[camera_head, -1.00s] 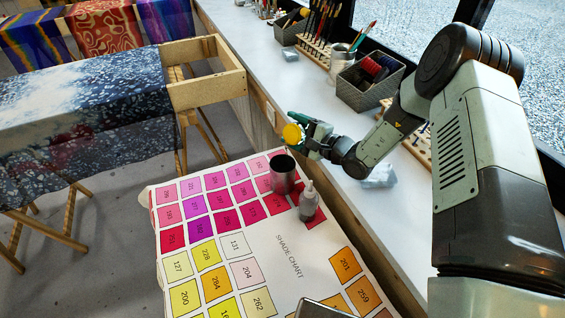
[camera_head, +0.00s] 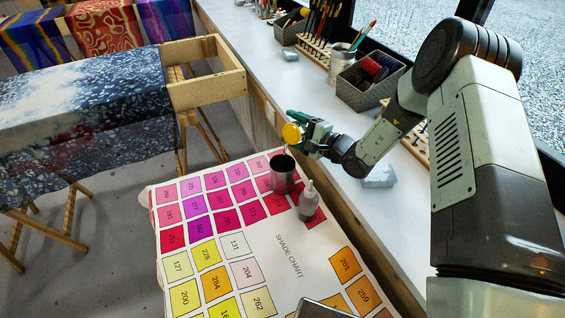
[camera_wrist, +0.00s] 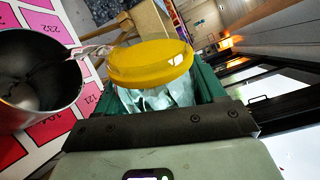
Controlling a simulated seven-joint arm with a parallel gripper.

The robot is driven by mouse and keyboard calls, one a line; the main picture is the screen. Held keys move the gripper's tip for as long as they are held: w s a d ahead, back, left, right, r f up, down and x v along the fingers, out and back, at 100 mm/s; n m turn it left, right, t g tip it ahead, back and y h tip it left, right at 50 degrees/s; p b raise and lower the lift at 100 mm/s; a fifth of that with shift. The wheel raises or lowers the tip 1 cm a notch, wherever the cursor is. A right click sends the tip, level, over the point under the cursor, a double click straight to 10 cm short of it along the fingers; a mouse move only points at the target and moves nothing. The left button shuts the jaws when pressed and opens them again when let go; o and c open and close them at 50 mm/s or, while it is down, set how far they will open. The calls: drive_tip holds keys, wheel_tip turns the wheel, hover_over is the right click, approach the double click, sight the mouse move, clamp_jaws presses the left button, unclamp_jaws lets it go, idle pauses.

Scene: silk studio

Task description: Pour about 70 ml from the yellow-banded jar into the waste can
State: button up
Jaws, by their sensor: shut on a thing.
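The yellow-banded jar (camera_head: 292,134) is held tilted, its yellow end toward the left, above and just behind the waste can. In the wrist view its yellow band (camera_wrist: 150,64) fills the middle, with a pale body between green fingers. My gripper (camera_head: 308,138) is shut on the jar. The waste can (camera_head: 283,178) is an open grey metal cylinder standing on the shade chart. In the wrist view the can (camera_wrist: 38,85) is at the left, beside the jar's yellow end. A pale streak (camera_wrist: 92,50) runs from the jar toward the can. The liquid level in the jar is hidden.
A grey squeeze bottle (camera_head: 308,206) with a pale nozzle stands close to the can's right. The shade chart (camera_head: 285,280) covers the table. A white windowsill counter (camera_head: 300,95) runs behind, with a basket of spools (camera_head: 368,85) and a pale block (camera_head: 379,176).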

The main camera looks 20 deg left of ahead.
drive_tip(key=shift+s+a+f+n, duration=0.15)
drive_tip(key=shift+f+n, duration=0.1)
drive_tip(key=shift+n, duration=0.55)
idle(0.4)
drive_tip(key=shift+w+d+r+m, duration=0.2)
drive_tip(key=shift+w+m, duration=0.2)
drive_tip(key=shift+w+d+r+m, duration=0.15)
drive_tip(key=shift+w+m, duration=0.25)
drive_tip(key=shift+f+m, duration=0.45)
drive_tip(key=shift+m, duration=0.35)
drive_tip(key=shift+s+r+m, duration=0.1)
drive_tip(key=shift+r+m, duration=0.35)
drive_tip(key=shift+m, duration=0.45)
drive_tip(key=shift+s+f+m, duration=0.15)
drive_tip(key=shift+f+m, duration=0.35)
drive_tip(key=shift+m, duration=0.3)
drive_tip(key=shift+r+m+g, duration=0.2)
drive_tip(key=shift+m+g, duration=0.1)
drive_tip(key=shift+y, duration=0.3)
